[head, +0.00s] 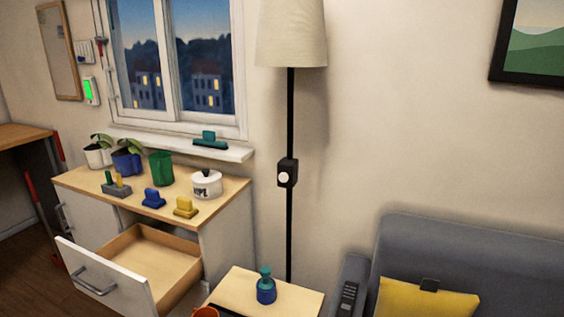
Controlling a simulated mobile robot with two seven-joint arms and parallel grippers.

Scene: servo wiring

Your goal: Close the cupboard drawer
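The cupboard (224,238) stands under the window at the left, with a light wood top and white fronts. Its drawer (150,258) is pulled well out toward me and looks empty inside. The drawer's white front (128,290) carries a grey bar handle (96,281). Neither of my grippers is in the head view, so their state and position do not show.
A side table (292,301) with a blue-green bottle (266,287) stands right of the drawer. A lamp (290,175) and grey sofa (440,250) are further right.

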